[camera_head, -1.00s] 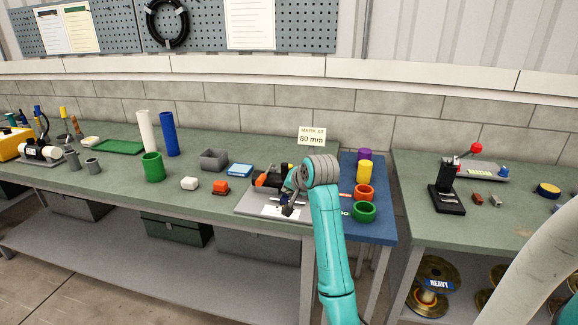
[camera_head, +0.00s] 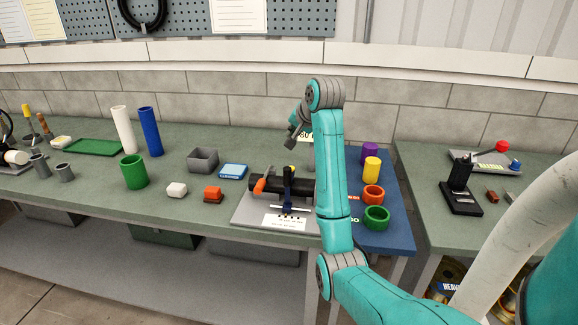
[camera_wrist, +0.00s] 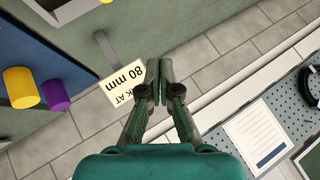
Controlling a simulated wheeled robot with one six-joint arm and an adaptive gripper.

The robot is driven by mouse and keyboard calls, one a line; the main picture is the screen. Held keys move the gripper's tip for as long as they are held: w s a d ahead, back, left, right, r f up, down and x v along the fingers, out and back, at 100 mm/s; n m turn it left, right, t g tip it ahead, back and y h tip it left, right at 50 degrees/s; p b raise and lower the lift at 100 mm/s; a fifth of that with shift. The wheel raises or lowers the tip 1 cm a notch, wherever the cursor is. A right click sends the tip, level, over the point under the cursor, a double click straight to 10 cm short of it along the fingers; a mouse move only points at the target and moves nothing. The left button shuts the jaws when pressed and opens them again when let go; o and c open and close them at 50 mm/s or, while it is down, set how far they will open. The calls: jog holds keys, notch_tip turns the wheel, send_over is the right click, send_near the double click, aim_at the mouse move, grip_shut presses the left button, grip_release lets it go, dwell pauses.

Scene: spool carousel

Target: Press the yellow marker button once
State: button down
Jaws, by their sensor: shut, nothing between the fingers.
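The marking fixture (camera_head: 262,214) is a grey plate with a black cylinder, an orange handle and a dark upright post, on the green bench. A small yellow spot (camera_head: 292,168) shows at the top of the post; it looks like the yellow marker button, but it is too small to tell whether it is pressed. My gripper (camera_head: 291,144) is raised above and behind the post, apart from it, in the head view. In the wrist view my gripper (camera_wrist: 159,66) is shut and empty, and no button is in sight there.
The "80 mm" sign (camera_wrist: 122,84) stands close to my fingers in the wrist view. A blue mat (camera_head: 396,236) right of the fixture carries purple, yellow, orange and green rings.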

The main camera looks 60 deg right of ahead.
aim_at(293, 168)
jog(key=shift+f, duration=4.45)
jog(key=shift+f, duration=0.1)
jog(key=shift+f, duration=0.25)
jog(key=shift+f, duration=0.6)
jog(key=shift+r, duration=1)
jog(key=shift+r, duration=0.15)
